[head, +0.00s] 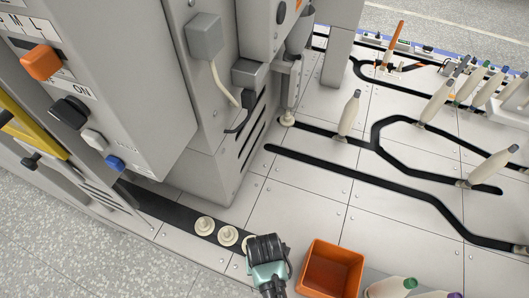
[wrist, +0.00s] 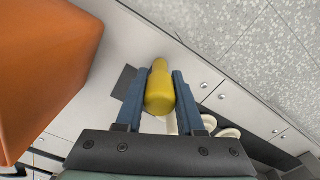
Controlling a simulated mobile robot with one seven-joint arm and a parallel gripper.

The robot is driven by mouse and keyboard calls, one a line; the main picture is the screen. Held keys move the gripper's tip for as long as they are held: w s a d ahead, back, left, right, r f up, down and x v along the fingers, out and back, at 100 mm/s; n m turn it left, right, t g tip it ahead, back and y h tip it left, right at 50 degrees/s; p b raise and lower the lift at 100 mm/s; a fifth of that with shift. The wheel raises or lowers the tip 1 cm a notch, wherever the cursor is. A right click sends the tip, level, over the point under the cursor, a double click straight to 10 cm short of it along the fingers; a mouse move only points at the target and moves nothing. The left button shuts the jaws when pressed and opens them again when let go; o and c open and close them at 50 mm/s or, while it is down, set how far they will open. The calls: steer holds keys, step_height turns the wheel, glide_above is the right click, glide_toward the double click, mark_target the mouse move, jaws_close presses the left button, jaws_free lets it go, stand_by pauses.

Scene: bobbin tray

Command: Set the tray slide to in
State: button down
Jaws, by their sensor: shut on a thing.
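My gripper (wrist: 160,78) is shut on a yellow rounded knob (wrist: 160,92), with one blue finger on each side of it. In the head view my gripper (head: 268,248) is low at the front edge of the pale deck, and it hides the knob there. A dark strip (head: 150,204) runs along the deck edge toward my gripper and carries pale round bobbin seats (head: 204,225). Some seats (wrist: 228,132) also show right of the fingers in the wrist view. I cannot tell how far the tray slide is in or out.
An orange bin (head: 332,268) stands close right of my gripper and fills the left of the wrist view (wrist: 45,60). A grey machine cabinet (head: 120,60) with knobs rises at the left. Pale bobbins (head: 350,113) stand along black tracks at the right.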

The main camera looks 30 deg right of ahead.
steer(key=w+a+b, duration=0.1)
steer(key=w+a, duration=0.3)
steer(key=w, duration=0.2)
steer(key=w+a+b, duration=0.2)
steer(key=w+a, duration=0.3)
steer(key=w, duration=0.1)
steer(key=w+a+b, duration=0.1)
steer(key=w+a, duration=0.4)
steer(key=w, duration=0.1)
steer(key=shift+w+a+b, duration=0.1)
steer(key=shift+b, duration=0.25)
steer(key=c, duration=0.5)
jaws_free()
step_height(320, 180, up, 8)
steer(key=p, duration=0.4)
steer(key=shift+f+p, duration=0.25)
steer(key=shift+p, duration=0.05)
